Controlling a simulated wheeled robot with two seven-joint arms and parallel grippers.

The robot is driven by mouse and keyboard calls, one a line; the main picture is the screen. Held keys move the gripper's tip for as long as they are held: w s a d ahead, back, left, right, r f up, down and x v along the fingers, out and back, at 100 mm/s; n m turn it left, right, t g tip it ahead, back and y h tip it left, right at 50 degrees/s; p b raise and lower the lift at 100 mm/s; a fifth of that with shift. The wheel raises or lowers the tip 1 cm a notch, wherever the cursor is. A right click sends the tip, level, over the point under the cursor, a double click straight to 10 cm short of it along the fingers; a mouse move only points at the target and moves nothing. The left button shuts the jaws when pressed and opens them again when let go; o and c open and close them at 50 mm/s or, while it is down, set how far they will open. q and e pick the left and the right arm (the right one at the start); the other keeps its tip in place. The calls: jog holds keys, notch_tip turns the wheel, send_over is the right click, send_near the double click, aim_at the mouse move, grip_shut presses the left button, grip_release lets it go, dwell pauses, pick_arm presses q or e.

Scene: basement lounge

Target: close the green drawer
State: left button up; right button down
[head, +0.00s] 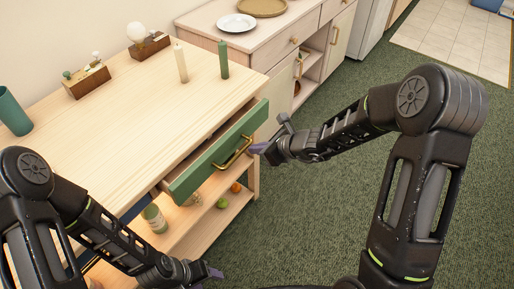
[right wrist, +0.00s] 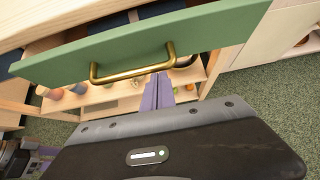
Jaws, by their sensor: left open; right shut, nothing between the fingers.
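The green drawer (head: 215,157) stands partly open from the wooden table (head: 130,97), with a gap behind its green front. Its front also fills the upper part of the right wrist view (right wrist: 200,40). A brass handle (head: 233,152) is on the front; it also shows in the right wrist view (right wrist: 133,72). My right gripper (head: 258,148) is shut and empty, close to the right part of the drawer front. In the right wrist view its purple fingertips (right wrist: 158,92) are just below the handle; I cannot tell whether they touch. My left gripper (head: 214,273) is open and empty, low in front of the table.
Candles (head: 182,62), a teal cup (head: 13,112) and wooden ornaments (head: 86,78) stand on the tabletop. A lower shelf (head: 205,217) holds a bottle (head: 154,217) and small round items. A cabinet (head: 268,37) stands behind. Green carpet (head: 315,205) is clear to the right.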

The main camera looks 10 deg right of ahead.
aim_at(236, 136)
jog(key=w+a, duration=0.2)
jog(key=w, duration=0.1)
jog(key=w+a+b, duration=0.1)
jog(key=w+a, duration=0.2)
jog(key=shift+w+a, duration=0.15)
jog(key=shift+w, duration=0.05)
pick_arm(q)
jog(key=shift+s+f, duration=0.1)
jog(key=shift+f, duration=0.45)
pick_arm(e)
jog(key=shift+a+r, duration=0.1)
jog(key=shift+r, duration=0.05)
jog(key=shift+w, duration=0.1)
